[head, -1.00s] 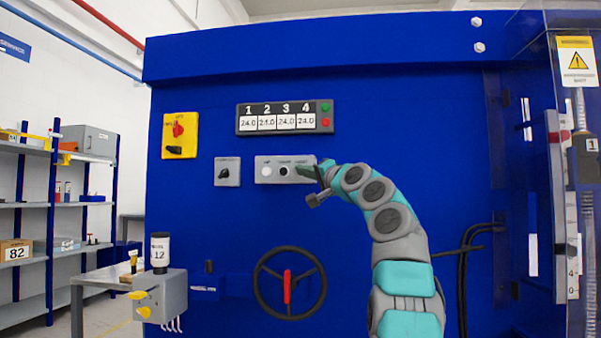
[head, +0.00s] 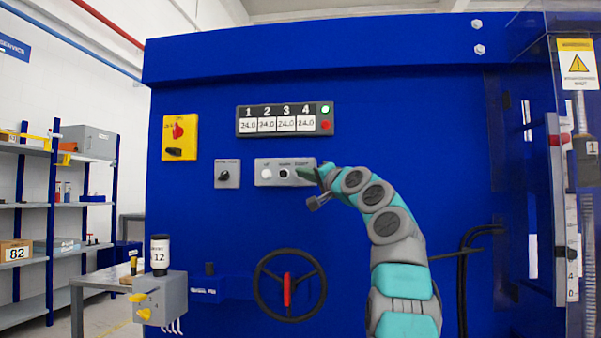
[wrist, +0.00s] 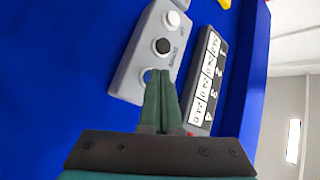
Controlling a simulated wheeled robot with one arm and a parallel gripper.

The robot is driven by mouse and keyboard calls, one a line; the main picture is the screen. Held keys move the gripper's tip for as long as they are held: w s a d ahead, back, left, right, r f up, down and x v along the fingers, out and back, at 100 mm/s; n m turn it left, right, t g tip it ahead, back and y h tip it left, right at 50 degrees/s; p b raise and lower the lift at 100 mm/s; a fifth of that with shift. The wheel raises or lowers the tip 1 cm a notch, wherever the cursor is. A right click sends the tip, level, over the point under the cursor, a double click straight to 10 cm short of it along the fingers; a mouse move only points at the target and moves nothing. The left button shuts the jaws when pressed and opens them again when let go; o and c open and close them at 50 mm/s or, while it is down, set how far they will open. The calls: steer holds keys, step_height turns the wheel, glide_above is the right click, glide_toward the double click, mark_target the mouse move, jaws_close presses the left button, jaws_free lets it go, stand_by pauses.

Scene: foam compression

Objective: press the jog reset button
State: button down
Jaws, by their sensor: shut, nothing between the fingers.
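The grey button box (head: 263,183) is on the blue machine front, with a white button (head: 266,174) at left and a black button (head: 284,173) in the middle. My gripper (head: 300,172) is shut and empty at the box's right end, hiding that part in the head view. The labels are too blurred to tell surely which button is jog reset.
A display with four numbered readouts (head: 243,128) and two lamps is above the box. A knob box (head: 227,180) and yellow switch plate (head: 193,140) are at left. A black handwheel (head: 258,290) is below. A clear guard stands at far right.

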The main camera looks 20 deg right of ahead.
steer(key=shift+s, duration=0.1)
stand_by(0.3)
steer(key=shift+s+a+b, duration=0.2)
steer(key=shift+s+b, duration=0.1)
steer(key=shift+b, duration=0.1)
steer(key=shift+s+a+b, duration=0.55)
steer(key=shift+s+b, duration=0.2)
steer(key=shift+s, duration=0.05)
steer(key=shift+s+a+b, duration=0.6)
steer(key=shift+s+b, duration=0.1)
steer(key=shift+s, duration=0.15)
steer(key=shift+s+a+b, duration=0.55)
steer(key=shift+s+b, duration=0.2)
steer(key=shift+s, duration=0.05)
